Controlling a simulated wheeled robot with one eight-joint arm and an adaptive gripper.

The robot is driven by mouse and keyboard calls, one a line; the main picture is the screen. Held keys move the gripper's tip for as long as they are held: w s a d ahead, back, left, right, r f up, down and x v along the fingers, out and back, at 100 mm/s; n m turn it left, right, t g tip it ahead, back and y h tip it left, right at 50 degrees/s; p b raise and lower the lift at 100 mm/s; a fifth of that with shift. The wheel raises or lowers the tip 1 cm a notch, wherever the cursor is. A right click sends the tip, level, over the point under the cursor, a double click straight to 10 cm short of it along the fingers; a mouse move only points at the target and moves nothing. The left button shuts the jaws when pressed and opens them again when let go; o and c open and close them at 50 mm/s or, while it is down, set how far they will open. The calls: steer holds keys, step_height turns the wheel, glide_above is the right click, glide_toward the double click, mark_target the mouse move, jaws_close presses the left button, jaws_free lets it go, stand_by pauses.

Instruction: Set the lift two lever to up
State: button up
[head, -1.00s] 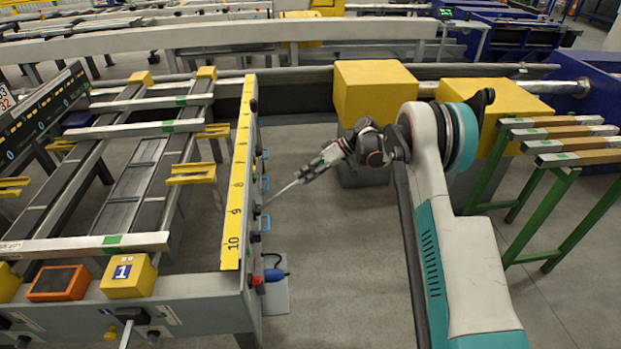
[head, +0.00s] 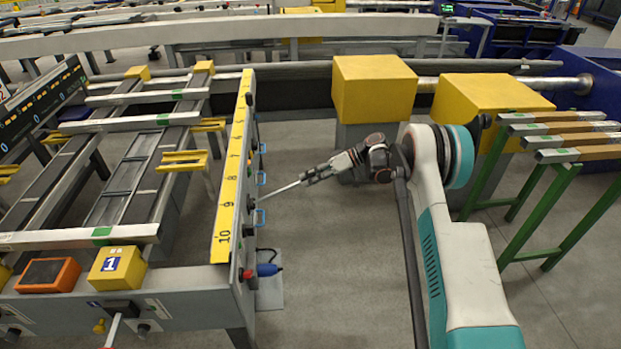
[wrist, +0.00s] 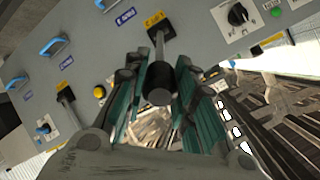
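The lift two lever (wrist: 159,42) stands out from the grey control panel (wrist: 205,45), under a yellow label (wrist: 154,19) that appears to read LIFT 2. Its black knob (wrist: 159,88) is between the teal pads of my gripper (wrist: 165,108). The pads are apart on either side of the knob, and I cannot tell whether either touches it. In the head view my gripper (head: 312,177) is at the outer end of a thin pale rod (head: 281,191) that reaches the side of the yellow numbered rail. The lever's exact setting is unclear.
A second lever (wrist: 67,98) with a yellow label is left of my gripper. A yellow button (wrist: 99,92), blue handles (wrist: 54,47) and a rotary switch (wrist: 238,14) are nearby. Open floor (head: 335,270) lies between the panel side and my arm.

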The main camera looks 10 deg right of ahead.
steer(key=o, duration=0.4)
steer(key=v, duration=1.2)
